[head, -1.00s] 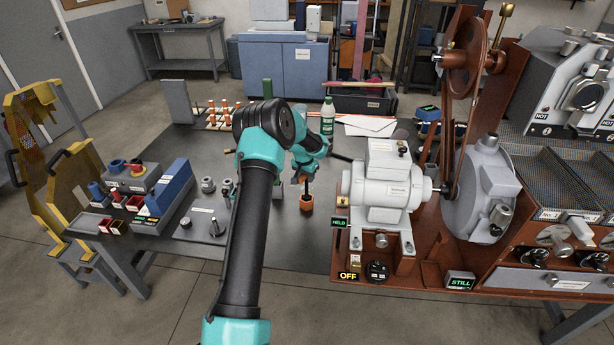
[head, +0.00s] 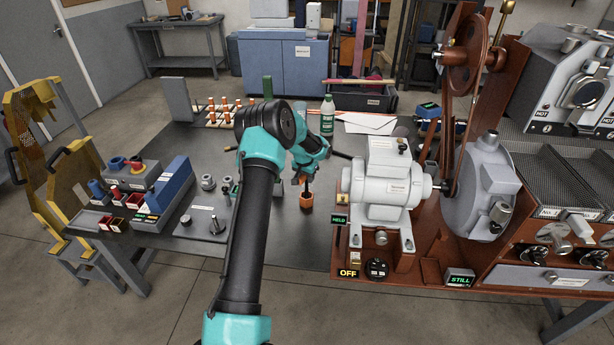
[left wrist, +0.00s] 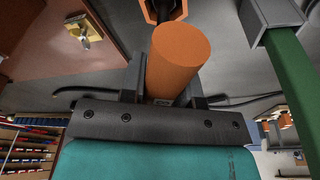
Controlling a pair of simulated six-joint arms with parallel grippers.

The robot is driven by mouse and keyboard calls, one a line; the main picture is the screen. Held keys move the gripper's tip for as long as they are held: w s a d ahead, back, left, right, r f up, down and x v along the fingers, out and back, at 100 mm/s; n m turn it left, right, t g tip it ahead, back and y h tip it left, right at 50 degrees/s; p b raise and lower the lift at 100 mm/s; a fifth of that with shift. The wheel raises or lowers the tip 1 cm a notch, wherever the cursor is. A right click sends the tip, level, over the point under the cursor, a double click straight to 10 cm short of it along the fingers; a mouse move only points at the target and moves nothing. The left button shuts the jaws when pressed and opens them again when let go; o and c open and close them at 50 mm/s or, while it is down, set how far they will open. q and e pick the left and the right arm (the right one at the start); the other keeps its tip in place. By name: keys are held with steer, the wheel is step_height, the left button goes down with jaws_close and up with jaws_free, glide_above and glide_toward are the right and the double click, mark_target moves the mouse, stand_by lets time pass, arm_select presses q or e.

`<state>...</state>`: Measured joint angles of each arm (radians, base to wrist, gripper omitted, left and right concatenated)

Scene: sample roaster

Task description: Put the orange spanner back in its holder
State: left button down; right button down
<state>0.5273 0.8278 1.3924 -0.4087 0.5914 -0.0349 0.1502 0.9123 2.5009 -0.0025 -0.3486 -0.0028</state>
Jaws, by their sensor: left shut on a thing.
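My left gripper (head: 299,179) is shut on the orange spanner, low over the middle of the dark table. In the left wrist view the spanner (left wrist: 175,62) shows as a thick orange cylinder between the fingers (left wrist: 165,90). In the head view mostly the wrist and fingers cover it. The orange holder (head: 306,201) stands upright on the table just below the gripper. A dark shaft shows at its mouth; I cannot tell whether it is inside. In the left wrist view the holder (left wrist: 150,12) is partly cut off at the top, beyond the spanner. My right gripper is not in view.
The white motor (head: 385,190) on the brown roaster base stands close to the right. Grey metal parts (head: 208,183) and a blue block (head: 172,187) are to the left. Table in front of the holder is clear.

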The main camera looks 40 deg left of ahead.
arm_select(q)
steer(key=shift+f, duration=0.6)
steer(key=c, duration=0.8)
jaws_free()
steer(key=shift+f, duration=0.1)
steer(key=s+r, duration=0.1)
steer(key=r, duration=0.4)
steer(key=s+r, duration=0.1)
steer(key=r, duration=0.5)
steer(key=s+r, duration=0.1)
steer(key=r, duration=0.5)
steer(key=shift+s+d+r, duration=0.1)
steer(key=shift+s+d, duration=0.05)
steer(key=shift+d, duration=0.2)
